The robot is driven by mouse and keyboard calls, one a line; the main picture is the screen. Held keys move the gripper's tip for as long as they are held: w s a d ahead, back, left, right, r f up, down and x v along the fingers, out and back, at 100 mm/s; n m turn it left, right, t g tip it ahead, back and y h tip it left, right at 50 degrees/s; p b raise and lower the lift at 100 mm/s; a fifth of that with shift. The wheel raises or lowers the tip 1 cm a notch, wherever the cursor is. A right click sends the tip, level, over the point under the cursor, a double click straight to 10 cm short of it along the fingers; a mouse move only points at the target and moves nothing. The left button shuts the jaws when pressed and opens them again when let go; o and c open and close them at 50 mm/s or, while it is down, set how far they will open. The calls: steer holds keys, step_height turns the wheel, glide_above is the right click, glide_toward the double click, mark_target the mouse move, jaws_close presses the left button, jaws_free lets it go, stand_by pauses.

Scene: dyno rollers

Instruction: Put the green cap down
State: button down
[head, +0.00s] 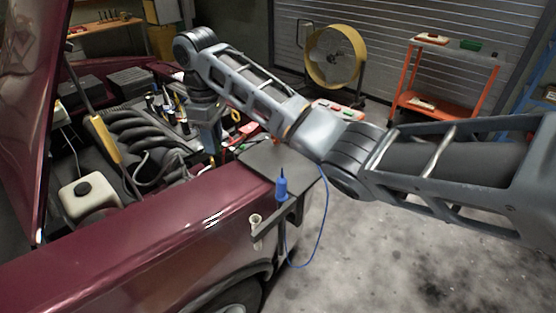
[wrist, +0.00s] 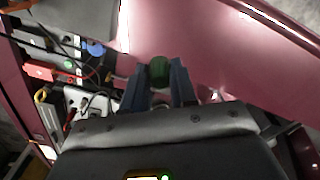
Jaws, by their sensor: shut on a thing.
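The green cap (wrist: 159,70) shows in the wrist view, held between the two fingertips of my gripper (wrist: 159,80). My gripper is shut on it. Dark red bodywork fills the view beyond the cap; I cannot tell how far below the cap it lies. In the head view my gripper (head: 211,142) points down over the engine bay, near the inner edge of the car's fender. The cap cannot be made out in the head view.
A grey mat (head: 288,168) lies on the fender. A blue tool (head: 281,188) with a blue cable stands on a bracket there. A white reservoir (head: 88,196) and engine pipes (head: 140,135) fill the bay. The raised hood is at left. An orange cart (head: 445,80) and fan (head: 335,55) stand behind.

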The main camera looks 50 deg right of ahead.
steer(key=s+d+r+n, duration=0.1)
steer(key=s+d+n, duration=0.4)
steer(key=d+n, duration=0.15)
steer(key=s+d+n+b, duration=0.1)
steer(key=s+d+n, duration=0.35)
steer(key=d, duration=0.35)
steer(key=s+d+r+n, duration=0.1)
steer(key=s+d+n, duration=0.3)
steer(key=d+n, duration=0.3)
steer(key=b, duration=0.2)
glide_above(275, 157)
steer(key=shift+m, duration=0.4)
step_height(275, 157, down, 7)
steer(key=shift+s+r, duration=0.1)
steer(key=shift+a+f+p, duration=0.1)
steer(key=shift+f+p, duration=0.35)
steer(key=shift+f, duration=1.7)
steer(key=shift+f, duration=0.15)
steer(key=c, duration=0.9)
jaws_free()
